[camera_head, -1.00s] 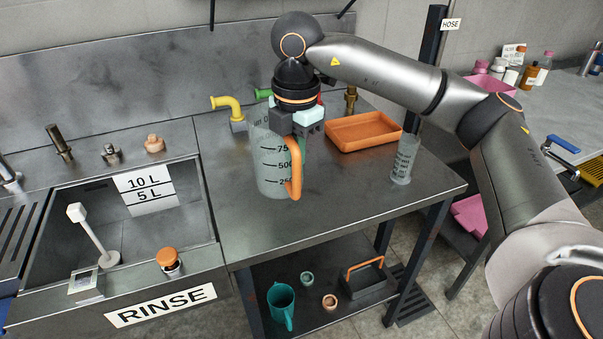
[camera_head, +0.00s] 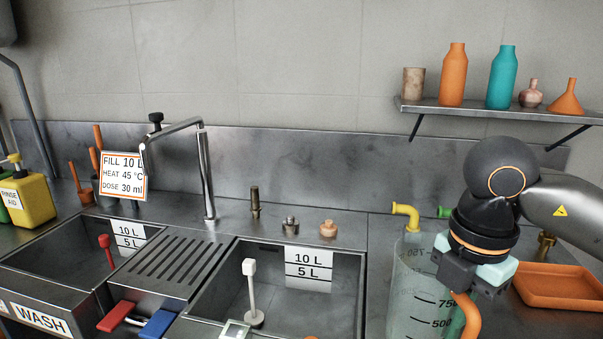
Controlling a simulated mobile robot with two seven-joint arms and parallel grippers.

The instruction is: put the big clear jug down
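The big clear jug (camera_head: 408,295) is at the lower right of the head view, upright, with black volume marks and an orange handle (camera_head: 467,318). My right gripper (camera_head: 470,280) comes down from above at the jug's right side and is shut on the top of the handle. The jug's base is cut off by the bottom edge, so I cannot tell whether it touches the worktop. My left gripper is not in view.
An orange tray (camera_head: 562,290) is right of the gripper. A yellow tap (camera_head: 405,212) and a green one (camera_head: 444,211) stand behind the jug. The rinse sink (camera_head: 340,300) is to its left. A shelf (camera_head: 480,108) with bottles hangs above.

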